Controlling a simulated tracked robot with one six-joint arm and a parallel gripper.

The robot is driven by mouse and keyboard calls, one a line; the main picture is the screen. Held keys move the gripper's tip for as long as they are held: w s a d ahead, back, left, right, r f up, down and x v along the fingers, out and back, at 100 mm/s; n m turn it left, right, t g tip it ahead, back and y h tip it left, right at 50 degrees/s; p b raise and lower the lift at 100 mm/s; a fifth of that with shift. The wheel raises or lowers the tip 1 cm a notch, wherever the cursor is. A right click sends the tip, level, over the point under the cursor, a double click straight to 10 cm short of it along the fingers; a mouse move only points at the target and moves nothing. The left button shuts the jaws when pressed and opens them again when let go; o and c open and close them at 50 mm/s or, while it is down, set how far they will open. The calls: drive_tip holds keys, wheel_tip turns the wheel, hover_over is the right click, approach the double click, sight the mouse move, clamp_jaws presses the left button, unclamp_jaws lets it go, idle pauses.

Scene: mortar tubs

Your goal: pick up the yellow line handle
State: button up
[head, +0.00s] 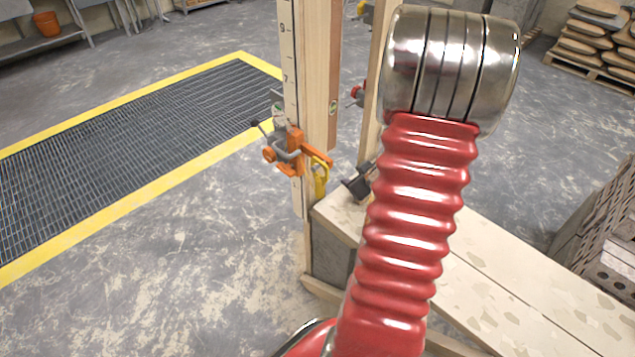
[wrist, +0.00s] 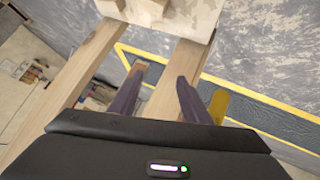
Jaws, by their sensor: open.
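The yellow line handle (head: 320,177) hangs beside the wooden post, just below an orange clamp (head: 288,150), in the head view. In the wrist view a yellow piece (wrist: 218,106), which looks like this handle, shows just right of the right finger, outside the jaws. My gripper (wrist: 161,75) is open, its two dark fingers apart with a wooden post behind them and nothing held. In the head view my red arm covers much of the middle, and I cannot clearly make out the fingers there.
Two upright wooden posts (head: 318,75) stand at the end of a pale plank-topped wall (head: 500,290). A red-knobbed fitting (head: 357,93) sits on the rear post. A yellow-edged floor grating (head: 130,140) lies left. Bricks (head: 600,235) stand right. The floor at front left is clear.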

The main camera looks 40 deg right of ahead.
drive_tip(key=f+t+y, duration=0.1)
drive_tip(key=f+t, duration=0.1)
drive_tip(key=n+t+y, duration=0.2)
drive_tip(key=t+y, duration=0.5)
approach(320, 180)
wheel_tip(320, 180, down, 2)
drive_tip(key=shift+w+d+f, duration=0.15)
drive_tip(key=shift+w+d, duration=0.15)
drive_tip(key=shift+w, duration=0.15)
drive_tip(key=shift+x, duration=4.2)
drive_tip(key=shift+d+f, duration=0.1)
drive_tip(key=x, duration=0.5)
drive_tip(key=shift+w, duration=0.1)
